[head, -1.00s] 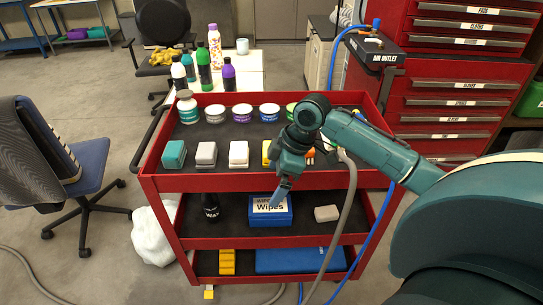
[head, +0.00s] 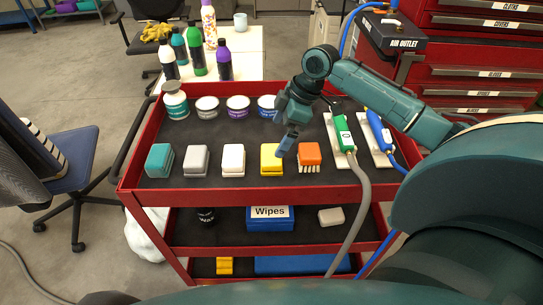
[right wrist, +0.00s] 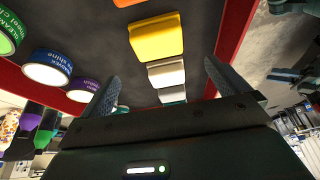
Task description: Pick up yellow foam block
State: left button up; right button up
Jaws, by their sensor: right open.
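The yellow foam block (head: 270,162) sits on the dark top shelf of the red cart, in a row of blocks near the front edge. My right gripper (head: 287,148) hangs beside and above it, overlapping its right edge in the head view. The gripper appears apart from the block. My left gripper is out of view.
A white block (head: 233,160) and an orange brush (head: 309,157) flank the yellow block. Jars (head: 237,106) stand behind, and green (head: 343,135) and blue (head: 378,130) tools with hoses lie to the right. The cart has raised red rims (head: 150,190).

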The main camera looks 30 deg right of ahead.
aim_at(272, 154)
jog(key=x, duration=0.3)
jog(key=shift+f, duration=0.25)
jog(key=x, duration=0.4)
jog(key=shift+s+d+f, duration=0.1)
jog(key=shift+d+f, duration=0.15)
jog(key=shift+f, duration=0.3)
jog(key=shift+a+f, duration=0.1)
jog(key=shift+f, duration=0.25)
jog(key=shift+c, duration=0.8)
jog(key=c, duration=0.9)
jog(key=shift+o, duration=0.2)
